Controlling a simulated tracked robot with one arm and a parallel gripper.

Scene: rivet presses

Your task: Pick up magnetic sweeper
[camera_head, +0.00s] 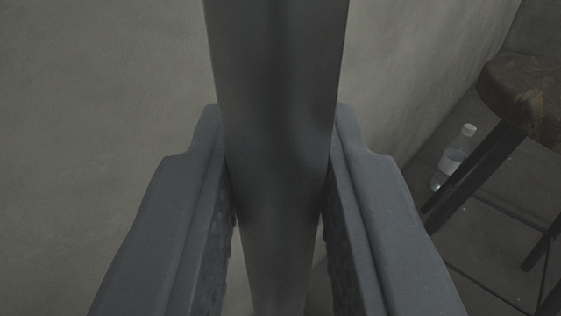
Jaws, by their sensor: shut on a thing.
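A smooth dark grey metal bar (277,70) runs from the top edge down through the middle of the view. It looks like the handle of the magnetic sweeper, but its sweeping head is not in view. My gripper (277,165) is shut on this bar, with one finger against each side. The upper end of the bar passes out of the picture at the top, and its lower part narrows between the fingers.
A plain grey wall (100,110) fills the left and middle behind the bar. At the right stands a stool (530,95) with a worn round seat and dark legs. A clear bottle (455,158) with a white cap stands on the grey floor (480,240) by its leg.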

